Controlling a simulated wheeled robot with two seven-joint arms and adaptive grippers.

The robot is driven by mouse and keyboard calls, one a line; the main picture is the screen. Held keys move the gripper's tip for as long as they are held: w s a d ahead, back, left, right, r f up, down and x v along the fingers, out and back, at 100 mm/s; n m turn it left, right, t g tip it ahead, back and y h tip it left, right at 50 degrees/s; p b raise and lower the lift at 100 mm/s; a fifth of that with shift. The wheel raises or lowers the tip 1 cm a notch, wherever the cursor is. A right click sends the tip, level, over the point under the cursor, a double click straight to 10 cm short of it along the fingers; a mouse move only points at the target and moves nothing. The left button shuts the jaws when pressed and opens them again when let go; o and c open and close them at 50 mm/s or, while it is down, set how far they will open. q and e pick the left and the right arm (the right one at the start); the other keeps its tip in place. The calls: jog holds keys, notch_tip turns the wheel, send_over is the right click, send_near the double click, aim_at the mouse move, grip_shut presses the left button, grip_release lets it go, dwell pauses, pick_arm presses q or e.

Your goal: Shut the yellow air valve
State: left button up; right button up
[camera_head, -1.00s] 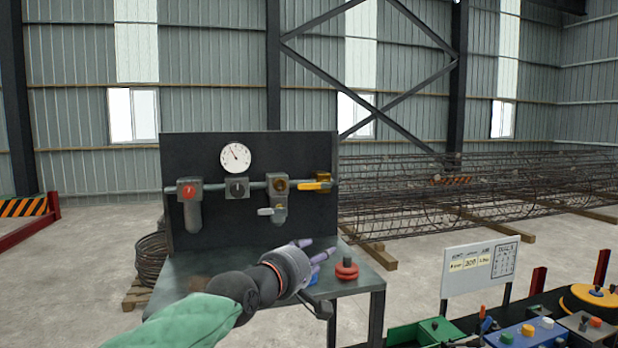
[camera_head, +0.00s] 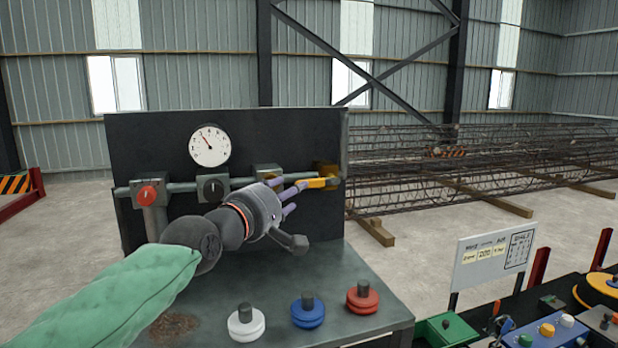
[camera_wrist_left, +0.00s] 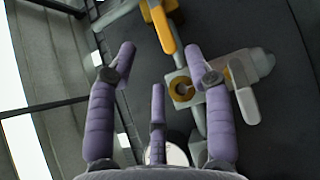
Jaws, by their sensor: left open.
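The yellow air valve's handle (camera_head: 321,183) lies roughly along the grey pipe at the panel's right end, in front of its brass-coloured body (camera_head: 327,170). In the left wrist view the yellow handle (camera_wrist_left: 164,30) shows at the top, just beyond and between the two outer fingertips. My left gripper (camera_head: 290,197) has its purple fingers spread and is empty. In the head view its fingertips overlap the handle's left end; I cannot tell whether they touch. My right gripper is not in view.
The dark panel carries a gauge (camera_head: 210,145), a red-knobbed unit (camera_head: 147,194) and a black-knobbed unit (camera_head: 212,188). A brass-ringed unit (camera_wrist_left: 182,89) with a pale lever (camera_wrist_left: 245,95) sits close to my fingers. White, blue and red knobbed discs stand on the bench (camera_head: 345,265).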

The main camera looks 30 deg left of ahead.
aim_at(311, 181)
pick_arm(q)
jog(key=w, duration=0.6)
jog(key=w+a, duration=0.1)
jog(key=w, duration=0.3)
jog(key=shift+f, duration=0.1)
jog(key=shift+d, duration=0.15)
jog(key=shift+c, duration=0.6)
grip_shut()
